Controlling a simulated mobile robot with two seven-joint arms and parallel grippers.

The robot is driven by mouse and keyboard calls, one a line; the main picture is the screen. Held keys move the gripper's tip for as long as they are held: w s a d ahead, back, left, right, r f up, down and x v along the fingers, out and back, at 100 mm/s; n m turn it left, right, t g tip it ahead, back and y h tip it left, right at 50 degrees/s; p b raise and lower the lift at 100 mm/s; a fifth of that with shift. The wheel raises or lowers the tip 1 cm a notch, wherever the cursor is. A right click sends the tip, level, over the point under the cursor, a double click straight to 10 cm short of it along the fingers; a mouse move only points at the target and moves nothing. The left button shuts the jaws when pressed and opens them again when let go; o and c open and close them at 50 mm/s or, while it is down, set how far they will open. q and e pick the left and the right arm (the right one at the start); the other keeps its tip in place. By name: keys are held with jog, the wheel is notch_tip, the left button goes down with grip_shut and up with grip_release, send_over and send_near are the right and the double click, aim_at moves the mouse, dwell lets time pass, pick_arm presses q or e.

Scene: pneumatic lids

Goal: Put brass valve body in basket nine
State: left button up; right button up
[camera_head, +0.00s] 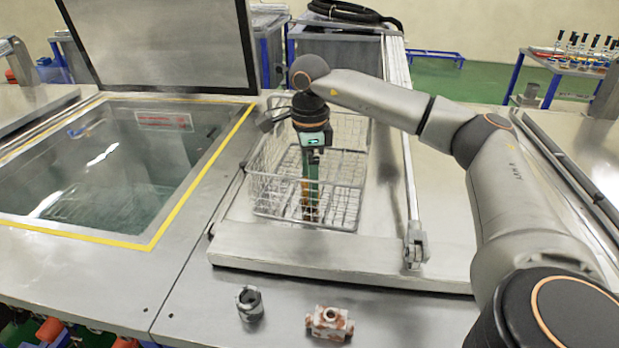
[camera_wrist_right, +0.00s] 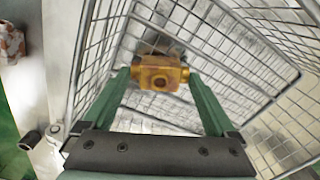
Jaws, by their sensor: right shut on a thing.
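My right gripper (camera_head: 310,198) reaches down inside a wire basket (camera_head: 274,188), its green fingers pointing down. In the right wrist view it is shut on the brass valve body (camera_wrist_right: 160,74), gripping it at both sides. The wire mesh of the basket (camera_wrist_right: 218,40) surrounds the valve body there. In the head view the valve body (camera_head: 309,208) is a small, partly hidden golden patch between the fingertips. I cannot tell whether it touches the basket floor. No number is readable on the basket. My left gripper is not in view.
A grey cylindrical part (camera_head: 249,304) and a rust-marked white fitting (camera_head: 329,322) sit on the metal bench in front. A liquid-filled tank (camera_head: 110,165) with a yellow border lies left, its lid (camera_head: 165,45) raised. A metal rail (camera_head: 409,170) runs right of the basket.

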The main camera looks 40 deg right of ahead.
jog(key=shift+f, duration=0.1)
jog(key=o, duration=1.5)
jog(key=shift+o, duration=0.2)
jog(key=shift+r, duration=0.25)
notch_tip(320, 180, up, 12)
jog(key=p, duration=0.1)
jog(key=shift+f, duration=0.1)
